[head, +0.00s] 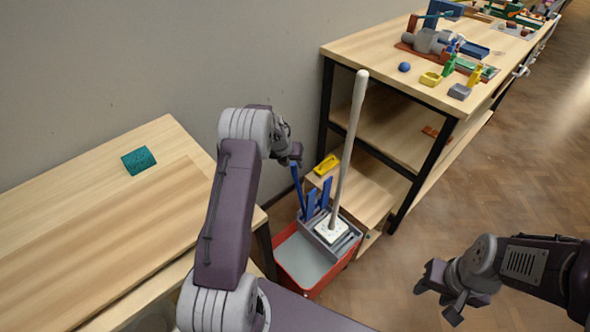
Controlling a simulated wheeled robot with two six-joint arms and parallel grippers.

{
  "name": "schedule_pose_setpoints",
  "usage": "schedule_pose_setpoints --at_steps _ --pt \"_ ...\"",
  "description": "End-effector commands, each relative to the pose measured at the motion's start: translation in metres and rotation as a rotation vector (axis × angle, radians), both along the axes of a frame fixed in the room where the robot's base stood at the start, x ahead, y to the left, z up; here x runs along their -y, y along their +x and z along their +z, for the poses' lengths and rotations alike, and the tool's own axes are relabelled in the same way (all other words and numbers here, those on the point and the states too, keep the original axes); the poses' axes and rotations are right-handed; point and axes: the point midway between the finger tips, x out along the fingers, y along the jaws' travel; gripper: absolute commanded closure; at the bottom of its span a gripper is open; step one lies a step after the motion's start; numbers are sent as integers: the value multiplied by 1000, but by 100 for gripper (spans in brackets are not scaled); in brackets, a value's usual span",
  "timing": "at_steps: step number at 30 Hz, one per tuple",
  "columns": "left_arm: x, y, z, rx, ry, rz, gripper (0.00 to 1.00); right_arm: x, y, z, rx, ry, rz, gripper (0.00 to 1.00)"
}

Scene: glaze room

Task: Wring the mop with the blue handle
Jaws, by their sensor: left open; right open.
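A mop with a long pale handle (348,150) stands tilted, its white head (331,231) at the grey wringer (343,243) on the red bucket (318,287). A thin blue bar (299,190) rises at the wringer's left side, beside two blue upright pieces (326,192); I cannot tell whether it is a lever or another handle. My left gripper (295,157) is open just above the blue bar's upper end; its fingers are partly hidden and contact is unclear. My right gripper (436,291) is open and empty over the floor at the right.
A shelf bench (375,50) with several items on top stands behind the bucket. A yellow object (326,165) lies on a low shelf. Floor (500,170) at the right is clear.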

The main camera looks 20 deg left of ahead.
Motion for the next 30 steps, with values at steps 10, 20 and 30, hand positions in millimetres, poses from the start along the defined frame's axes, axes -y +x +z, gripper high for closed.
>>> schedule_pose_setpoints --at_steps 10,20,30 --pt "2 20 -46 1 -1 2 56 0 0 -16 0 0 0 56" --pt "2 20 -46 1 -1 2 78 0 0 -16 0 0 0 56" --pt "2 20 -46 1 -1 2 100 0 0 -16 0 0 0 56"
